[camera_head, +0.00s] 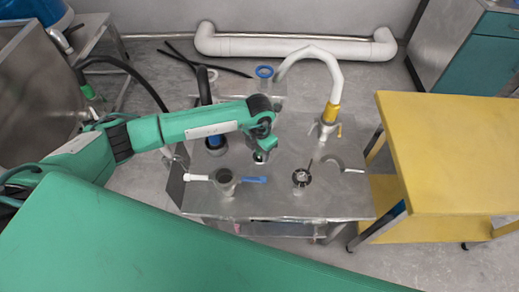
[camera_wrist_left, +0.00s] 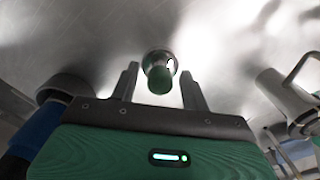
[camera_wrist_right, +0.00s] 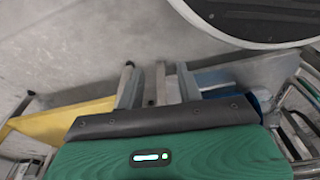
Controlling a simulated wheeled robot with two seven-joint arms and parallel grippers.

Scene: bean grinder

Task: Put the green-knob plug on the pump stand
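The green-knob plug (camera_wrist_left: 159,72) shows in the left wrist view as a short metal piece with a round green knob, against the steel surface. My left gripper (camera_wrist_left: 160,85) is open, with one finger on each side of the plug and visible gaps between. In the head view my left gripper (camera_head: 262,149) is over the middle of the steel stand (camera_head: 290,205) and hides most of the plug. I cannot tell which part is the pump stand's seat. My right gripper (camera_wrist_right: 157,82) is open and empty in the right wrist view; it does not show in the head view.
On the stand are a blue-handled valve (camera_head: 225,180), a black round fitting (camera_head: 301,177), a curved metal piece (camera_head: 340,165) and a white pipe with a yellow collar (camera_head: 331,112). A yellow table (camera_head: 450,150) stands at right. A blue-ringed flange (camera_head: 264,72) is behind.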

